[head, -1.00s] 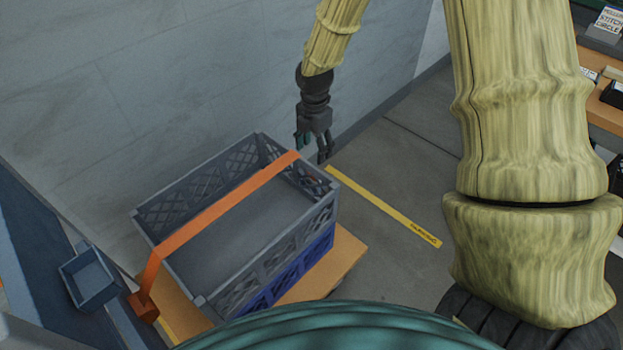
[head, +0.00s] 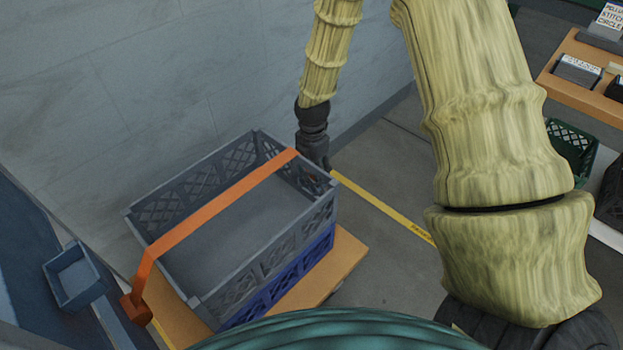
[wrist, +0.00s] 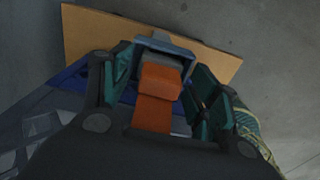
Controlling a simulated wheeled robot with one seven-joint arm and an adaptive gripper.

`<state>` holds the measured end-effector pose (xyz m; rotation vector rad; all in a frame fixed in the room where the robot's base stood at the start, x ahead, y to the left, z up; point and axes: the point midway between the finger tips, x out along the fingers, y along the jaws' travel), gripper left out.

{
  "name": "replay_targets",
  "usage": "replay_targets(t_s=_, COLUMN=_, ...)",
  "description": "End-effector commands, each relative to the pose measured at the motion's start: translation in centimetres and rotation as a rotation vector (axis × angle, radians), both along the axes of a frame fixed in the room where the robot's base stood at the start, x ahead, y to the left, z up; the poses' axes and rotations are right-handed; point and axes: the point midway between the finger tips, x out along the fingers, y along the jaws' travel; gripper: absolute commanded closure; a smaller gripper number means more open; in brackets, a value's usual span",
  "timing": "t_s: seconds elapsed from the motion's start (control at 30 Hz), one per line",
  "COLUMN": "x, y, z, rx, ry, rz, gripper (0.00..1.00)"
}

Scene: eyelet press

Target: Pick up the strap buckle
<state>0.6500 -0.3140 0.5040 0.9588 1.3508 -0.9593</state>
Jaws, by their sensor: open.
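The strap is an orange band (head: 215,210) running across the top of the grey crate. In the wrist view the strap (wrist: 152,115) ends in a wider orange block, the strap buckle (wrist: 160,80). My gripper (wrist: 163,68) is open, with one teal finger on each side of the buckle; whether either touches it I cannot tell. In the head view my gripper (head: 318,163) is low at the crate's far right end, its fingertips mostly hidden behind the crate. The buckle at that end is hidden there.
A grey crate (head: 155,222) sits on a blue one (head: 268,301) on a wooden board (head: 345,255). A blue-grey bracket (wrist: 165,42) lies just past the buckle. An orange block (head: 134,308) is at the strap's near end. A wall stands close behind.

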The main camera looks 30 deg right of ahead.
Motion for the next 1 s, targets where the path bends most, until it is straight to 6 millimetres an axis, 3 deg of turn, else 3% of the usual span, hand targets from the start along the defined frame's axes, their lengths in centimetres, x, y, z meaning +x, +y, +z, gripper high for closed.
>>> replay_targets(t_s=0.13, x=0.0, y=0.0, z=0.1, rx=0.000, ry=-0.001, rz=0.000, gripper=0.43)
replay_targets(t_s=0.4, x=0.0, y=0.0, z=0.1, rx=0.000, ry=-0.001, rz=0.000, gripper=0.91)
replay_targets(t_s=0.73, x=0.1, y=0.0, z=0.6, rx=0.001, ry=-0.002, rz=0.000, gripper=0.91)
replay_targets(t_s=1.0, x=0.2, y=0.0, z=4.6, rx=0.002, ry=-0.005, rz=0.000, gripper=0.91)
